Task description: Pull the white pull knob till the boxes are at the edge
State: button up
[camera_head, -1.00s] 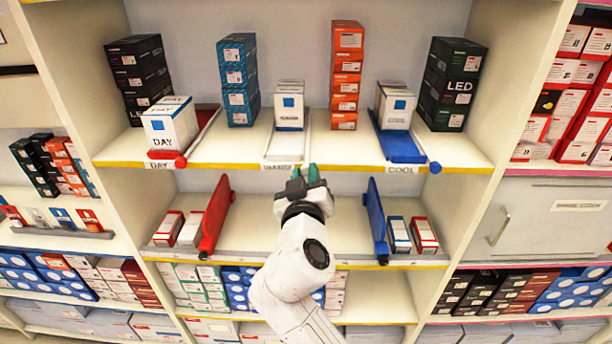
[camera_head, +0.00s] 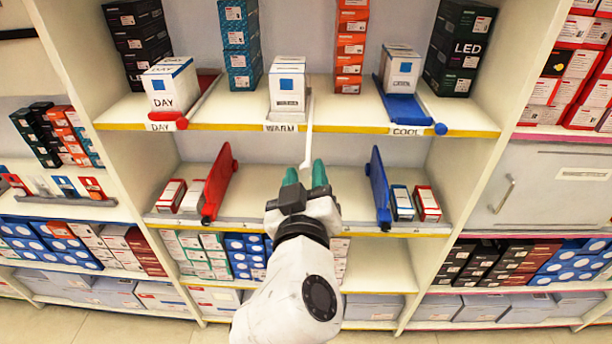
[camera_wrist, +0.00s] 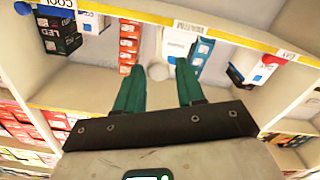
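The white pull knob (camera_head: 305,165) is at the near end of a thin white rod that sticks out past the shelf's front edge. My gripper (camera_head: 305,170) has its two green fingers apart, with the knob between or just beyond the tips. In the wrist view the pale knob (camera_wrist: 158,71) has slim gaps to both fingers, so the gripper (camera_wrist: 159,68) looks open around it. The white box with a blue square (camera_head: 287,87) stands upright at the shelf's front edge, just above the WARM label (camera_head: 286,127). Any boxes behind it are hidden.
On the same shelf, the DAY box (camera_head: 171,84) stands by a red knob (camera_head: 182,123) and the COOL box (camera_head: 401,70) by a blue knob (camera_head: 440,129). Red (camera_head: 218,182) and blue (camera_head: 379,188) dividers stand on the shelf below, with free room between them.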

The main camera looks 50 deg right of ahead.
jog(key=shift+o, duration=0.9)
jog(key=b+v, duration=0.2)
jog(key=v, duration=0.8)
jog(key=shift+s+a, duration=0.25)
jog(key=shift+s, duration=0.05)
jog(key=d+f+n+g+y, duration=0.2)
jog(key=d+f+y, duration=0.1)
jog(key=f, duration=0.7)
jog(key=d+f+n+g+y, duration=0.1)
jog(key=d+f+g+y, duration=0.2)
jog(key=f, duration=0.6)
jog(key=s+a+f+n+g+y, duration=0.1)
jog(key=s+f+g+y, duration=0.1)
jog(key=s+f+y, duration=0.2)
jog(key=s+a+f+n+g+y, duration=0.1)
jog(key=s+f+g+y, duration=0.2)
jog(key=s+f, duration=0.5)
notch_tip(320, 180, down, 5)
jog(key=shift+y, duration=0.5)
